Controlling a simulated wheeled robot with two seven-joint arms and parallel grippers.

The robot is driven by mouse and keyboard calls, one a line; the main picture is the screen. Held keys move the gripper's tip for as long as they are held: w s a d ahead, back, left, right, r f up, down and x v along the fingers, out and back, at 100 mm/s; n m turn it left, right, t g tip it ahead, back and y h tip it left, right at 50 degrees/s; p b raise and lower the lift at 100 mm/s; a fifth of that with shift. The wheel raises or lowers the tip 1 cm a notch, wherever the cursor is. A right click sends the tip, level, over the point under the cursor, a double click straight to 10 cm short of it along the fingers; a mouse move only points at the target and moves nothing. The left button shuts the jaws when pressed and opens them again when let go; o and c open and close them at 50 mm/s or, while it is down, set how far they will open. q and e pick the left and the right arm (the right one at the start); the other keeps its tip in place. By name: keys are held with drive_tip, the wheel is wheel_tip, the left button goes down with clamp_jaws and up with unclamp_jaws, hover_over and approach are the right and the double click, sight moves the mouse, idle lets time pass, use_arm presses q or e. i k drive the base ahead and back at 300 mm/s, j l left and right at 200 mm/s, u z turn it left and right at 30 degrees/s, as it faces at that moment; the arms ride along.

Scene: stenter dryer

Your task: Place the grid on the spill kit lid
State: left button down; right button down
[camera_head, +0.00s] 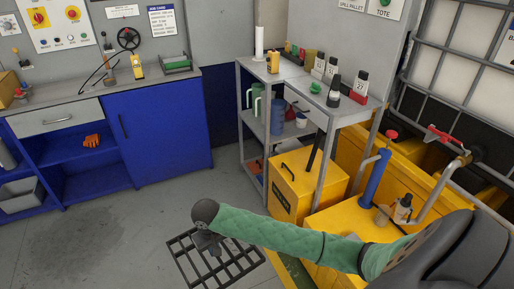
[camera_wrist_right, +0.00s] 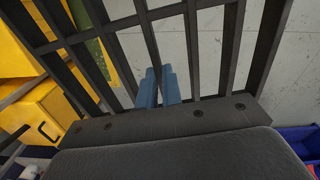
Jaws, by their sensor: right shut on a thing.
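The grid (camera_head: 196,268) is a dark, open-barred frame, held above the floor in the lower middle of the head view. My right gripper (camera_head: 208,245) is at its far side, partly hidden by my wrist. In the right wrist view the grid's bars (camera_wrist_right: 193,50) fill the upper part, and the blue fingers of my right gripper (camera_wrist_right: 158,88) are shut on a bar. A yellow box with a black handle, seemingly the spill kit (camera_head: 297,192), stands right of the grid under the shelf; its lid (camera_head: 318,172) is partly behind a shelf leg. My left gripper is out of view.
A grey shelf (camera_head: 338,112) with bottles stands over the yellow box. A yellow surface (camera_head: 340,222) with a blue pump (camera_head: 375,180) and a small bottle lies in front. A blue cabinet (camera_head: 158,135) stands at the left. The floor (camera_head: 130,235) left of the grid is clear.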

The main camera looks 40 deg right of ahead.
sight(313, 165)
drive_tip(key=i+j, duration=0.1)
drive_tip(key=i, duration=0.7)
drive_tip(key=i+z, duration=0.1)
drive_tip(key=i, duration=0.7)
drive_tip(key=i+j+z, duration=0.1)
drive_tip(key=i+z, duration=0.3)
drive_tip(key=i+j+z, duration=0.2)
drive_tip(key=z, duration=0.2)
drive_tip(key=i+j+z, duration=0.6)
drive_tip(key=z, duration=0.2)
drive_tip(key=i+j+z, duration=0.15)
drive_tip(key=j+z, duration=0.25)
drive_tip(key=j, duration=0.15)
drive_tip(key=i+j+z, duration=0.1)
drive_tip(key=j+z, duration=0.7)
drive_tip(key=j, duration=0.2)
